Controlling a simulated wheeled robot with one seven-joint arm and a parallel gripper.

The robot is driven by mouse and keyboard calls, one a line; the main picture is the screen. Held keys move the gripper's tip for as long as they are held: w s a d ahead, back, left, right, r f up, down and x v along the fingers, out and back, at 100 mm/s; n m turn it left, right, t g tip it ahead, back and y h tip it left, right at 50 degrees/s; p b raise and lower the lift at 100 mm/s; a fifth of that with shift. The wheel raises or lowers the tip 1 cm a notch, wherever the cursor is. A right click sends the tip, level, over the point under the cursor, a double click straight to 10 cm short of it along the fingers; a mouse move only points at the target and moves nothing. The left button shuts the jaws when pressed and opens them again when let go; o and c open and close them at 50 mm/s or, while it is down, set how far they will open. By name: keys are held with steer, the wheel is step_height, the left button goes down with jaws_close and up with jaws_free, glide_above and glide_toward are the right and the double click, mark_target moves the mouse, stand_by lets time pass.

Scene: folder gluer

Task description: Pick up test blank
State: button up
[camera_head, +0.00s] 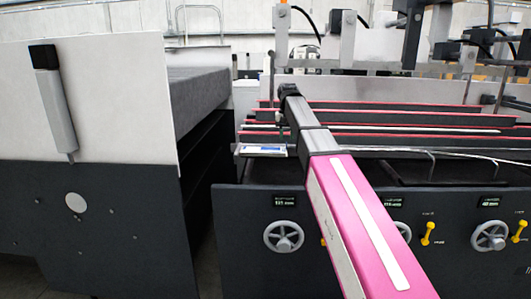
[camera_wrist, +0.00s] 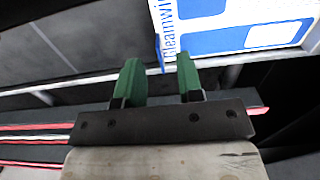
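The test blank looks like a flat white and blue printed carton piece. In the head view the blank (camera_head: 262,150) lies on a ledge at the near left corner of the machine. In the wrist view the blank (camera_wrist: 235,28) fills the top right, with part of its printed lettering visible. My gripper (camera_wrist: 160,82) has two green fingers standing apart with a gap between them. The blank's blue edge reaches down close to the right finger; I cannot tell whether it is between the fingers. In the head view my gripper is small and partly hidden by my arm.
The folder gluer's red-edged rails (camera_head: 400,128) run behind the blank. Handwheels (camera_head: 284,236) and yellow levers (camera_head: 431,233) sit on the dark front panel. A large grey machine section (camera_head: 95,110) stands at left, with a narrow dark gap between the sections.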

steer(key=f, duration=0.5)
steer(key=shift+w+d, duration=0.1)
steer(key=shift+w, duration=0.2)
steer(key=shift+r, duration=0.1)
jaws_close()
